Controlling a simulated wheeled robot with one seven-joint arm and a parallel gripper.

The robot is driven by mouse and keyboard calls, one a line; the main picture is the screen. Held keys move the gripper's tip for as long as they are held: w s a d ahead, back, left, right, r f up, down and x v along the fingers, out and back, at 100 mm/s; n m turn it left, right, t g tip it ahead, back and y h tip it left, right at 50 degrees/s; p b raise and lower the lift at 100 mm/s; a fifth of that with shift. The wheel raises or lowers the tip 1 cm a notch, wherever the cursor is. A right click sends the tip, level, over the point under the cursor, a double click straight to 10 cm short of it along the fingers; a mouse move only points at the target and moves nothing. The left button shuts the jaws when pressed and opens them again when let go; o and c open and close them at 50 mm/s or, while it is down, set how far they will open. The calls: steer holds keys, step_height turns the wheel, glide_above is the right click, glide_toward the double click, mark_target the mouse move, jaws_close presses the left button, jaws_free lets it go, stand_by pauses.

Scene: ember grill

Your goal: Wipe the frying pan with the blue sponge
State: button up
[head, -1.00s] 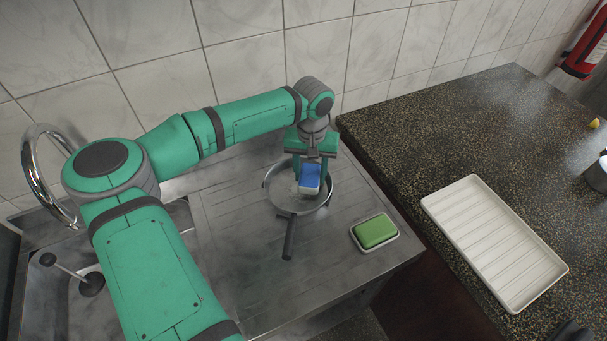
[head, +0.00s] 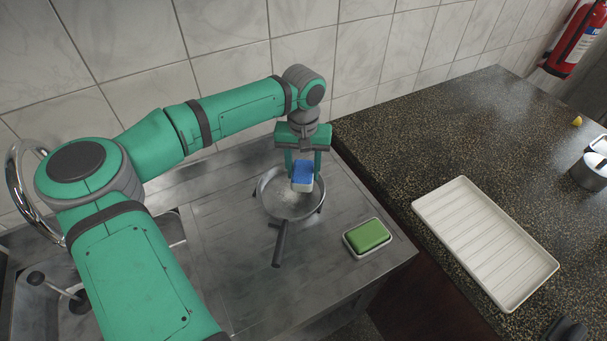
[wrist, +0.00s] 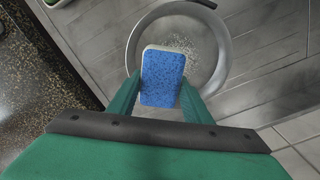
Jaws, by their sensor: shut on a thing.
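My gripper (head: 303,172) is shut on the blue sponge (head: 302,173), which has a white lower layer. The sponge is over the right part of the frying pan (head: 272,205). I cannot tell whether it touches the pan's floor. The pan is metal, stands on the ribbed steel drainboard, and its dark handle (head: 280,245) points toward the front. In the wrist view the sponge (wrist: 162,77) sits between the two green fingers, over the pan (wrist: 136,50). Pale speckled residue (wrist: 182,43) shows on the pan floor beyond the sponge.
A green sponge (head: 368,235) lies in a small white dish right of the pan. A white ribbed tray (head: 480,240) lies on the dark speckled counter. A metal pot (head: 590,172) stands at the far right. The tiled wall is close behind my arm. The sink and tap (head: 22,165) are left.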

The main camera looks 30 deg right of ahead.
mark_target(302, 168)
steer(key=shift+a+r, duration=0.1)
steer(key=shift+r, duration=0.65)
steer(key=shift+w+r, duration=0.1)
steer(key=shift+r, duration=0.05)
steer(key=shift+r, duration=1.35)
